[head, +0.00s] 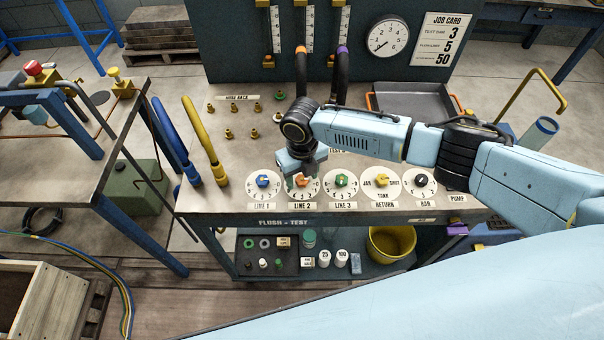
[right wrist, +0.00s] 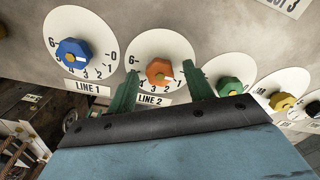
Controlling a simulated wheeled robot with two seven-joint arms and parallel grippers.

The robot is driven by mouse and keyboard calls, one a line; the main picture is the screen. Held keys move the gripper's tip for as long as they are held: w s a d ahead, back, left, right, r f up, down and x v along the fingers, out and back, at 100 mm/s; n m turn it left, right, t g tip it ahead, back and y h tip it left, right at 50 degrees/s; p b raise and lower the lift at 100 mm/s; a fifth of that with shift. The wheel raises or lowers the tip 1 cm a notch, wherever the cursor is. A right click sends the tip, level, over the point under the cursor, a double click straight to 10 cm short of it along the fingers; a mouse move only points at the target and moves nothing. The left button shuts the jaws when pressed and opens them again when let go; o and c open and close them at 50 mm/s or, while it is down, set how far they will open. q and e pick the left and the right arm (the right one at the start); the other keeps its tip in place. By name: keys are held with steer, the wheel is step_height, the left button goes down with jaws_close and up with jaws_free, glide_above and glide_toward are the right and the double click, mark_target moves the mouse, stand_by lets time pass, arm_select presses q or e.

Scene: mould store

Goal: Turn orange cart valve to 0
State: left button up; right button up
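The orange valve (head: 303,181) sits on the white LINE 2 dial (head: 288,192) at the cart's front. The right wrist view shows the orange knob (right wrist: 159,72) with a pale mark on its lower right side; the 6 is at the dial's left, and the right side of the scale is partly hidden by a finger. My right gripper (head: 301,172) is over this valve, with its green fingers (right wrist: 161,88) apart on either side of the knob. I cannot tell whether they touch it. My left gripper is not in view.
The blue LINE 1 valve (head: 263,181) and green LINE 3 valve (head: 341,180) stand close on either side. The yellow tank return valve (head: 383,181) and black BAR knob (head: 421,179) are further right. Blue (head: 192,174) and yellow hoses (head: 218,174) rise at the left.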

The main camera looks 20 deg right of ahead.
mark_target(302, 179)
step_height(302, 179, up, 13)
steer(key=shift+r, duration=0.2)
stand_by(0.5)
stand_by(0.4)
